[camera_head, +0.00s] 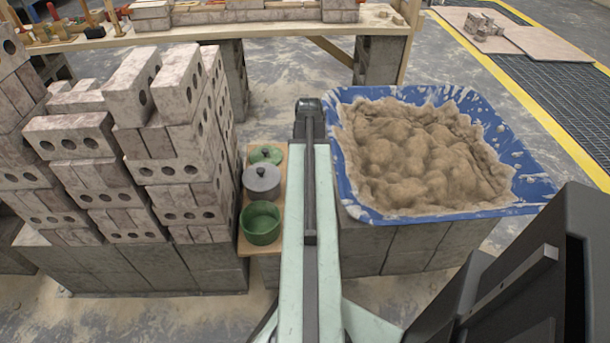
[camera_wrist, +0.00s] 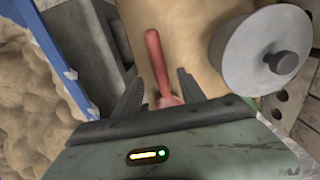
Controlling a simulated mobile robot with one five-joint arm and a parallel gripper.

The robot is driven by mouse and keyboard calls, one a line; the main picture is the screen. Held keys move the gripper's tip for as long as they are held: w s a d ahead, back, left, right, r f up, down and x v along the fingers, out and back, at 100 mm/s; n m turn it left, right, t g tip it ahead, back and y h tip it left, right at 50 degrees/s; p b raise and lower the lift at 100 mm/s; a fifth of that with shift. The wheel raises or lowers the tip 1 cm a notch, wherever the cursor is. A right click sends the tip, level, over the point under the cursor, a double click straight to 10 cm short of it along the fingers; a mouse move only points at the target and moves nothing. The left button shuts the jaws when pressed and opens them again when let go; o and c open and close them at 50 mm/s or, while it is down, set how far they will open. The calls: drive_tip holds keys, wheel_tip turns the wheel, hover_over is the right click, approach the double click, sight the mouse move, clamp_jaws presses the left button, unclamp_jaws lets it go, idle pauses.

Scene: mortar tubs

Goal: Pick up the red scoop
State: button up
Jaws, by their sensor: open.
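The red scoop (camera_wrist: 153,55) shows in the wrist view, its handle pointing up the picture on a tan wooden board. Its lower end shows as a paler reddish part near my gripper's palm, partly hidden. My gripper (camera_wrist: 160,76) is open, with one dark finger on each side of the scoop. I see no contact between the fingers and the scoop; the height between them cannot be told. In the head view the scoop and my gripper's fingers are hidden behind my column.
A grey lidded pot (camera_wrist: 240,55) stands close right of the scoop. The board (camera_head: 248,245) also carries a green lidded pot (camera_head: 266,153) and an open green pot (camera_head: 261,224). A brick stack (camera_head: 175,170) rises left; a blue tub (camera_head: 535,170) of mortar sits right.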

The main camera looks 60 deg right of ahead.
wheel_tip(320, 180, down, 5)
drive_tip(key=b, duration=0.5)
drive_tip(key=shift+a+f, duration=0.15)
drive_tip(key=shift+f, duration=0.05)
drive_tip(key=shift+r, duration=0.2)
clamp_jaws()
idle(0.7)
